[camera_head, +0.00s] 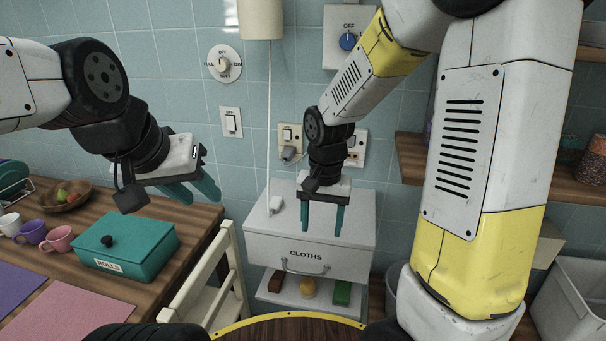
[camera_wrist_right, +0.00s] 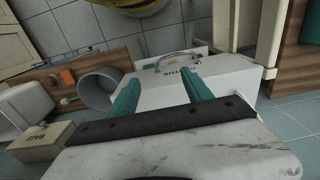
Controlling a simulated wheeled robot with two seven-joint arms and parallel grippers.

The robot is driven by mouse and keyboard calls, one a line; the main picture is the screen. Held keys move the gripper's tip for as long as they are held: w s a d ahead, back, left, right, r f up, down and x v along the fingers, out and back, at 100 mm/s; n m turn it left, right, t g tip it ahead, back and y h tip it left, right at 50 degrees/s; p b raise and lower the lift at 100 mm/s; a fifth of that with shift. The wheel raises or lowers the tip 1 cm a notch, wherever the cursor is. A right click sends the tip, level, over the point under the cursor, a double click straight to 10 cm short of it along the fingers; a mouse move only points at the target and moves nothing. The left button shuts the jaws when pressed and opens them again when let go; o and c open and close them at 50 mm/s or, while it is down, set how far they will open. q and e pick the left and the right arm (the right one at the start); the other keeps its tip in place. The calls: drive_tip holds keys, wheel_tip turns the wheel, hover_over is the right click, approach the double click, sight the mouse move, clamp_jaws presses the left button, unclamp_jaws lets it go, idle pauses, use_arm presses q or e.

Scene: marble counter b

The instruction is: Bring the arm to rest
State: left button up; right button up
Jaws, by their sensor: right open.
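My right gripper (camera_head: 322,222) points down in front of the wall, over the white drawer unit labelled CLOTHS (camera_head: 350,250). Its teal fingers are apart with nothing between them. The right wrist view also shows the open right gripper (camera_wrist_right: 162,86), with the drawer unit (camera_wrist_right: 225,72) behind the fingers. My left gripper (camera_head: 195,190) is at the left, above the wooden counter's right end. Its teal fingers look apart and empty, seen at an angle.
A grey bin (camera_wrist_right: 97,88) is near the drawer unit. A wooden shelf (camera_head: 409,160) is at right.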

drive_tip(key=s+d+r+n+t+y, duration=0.1)
drive_tip(key=s+d+r+n+t, duration=0.1)
drive_tip(key=s+r, duration=0.3)
drive_tip(key=s+d+r+n+t+y, duration=0.1)
drive_tip(key=s+d+r+t, duration=0.2)
drive_tip(key=r, duration=0.9)
drive_tip(key=s+d, duration=0.1)
drive_tip(key=s, duration=0.2)
drive_tip(key=shift+n+t, duration=0.4)
drive_tip(key=shift+w+r, duration=0.1)
idle(0.6)
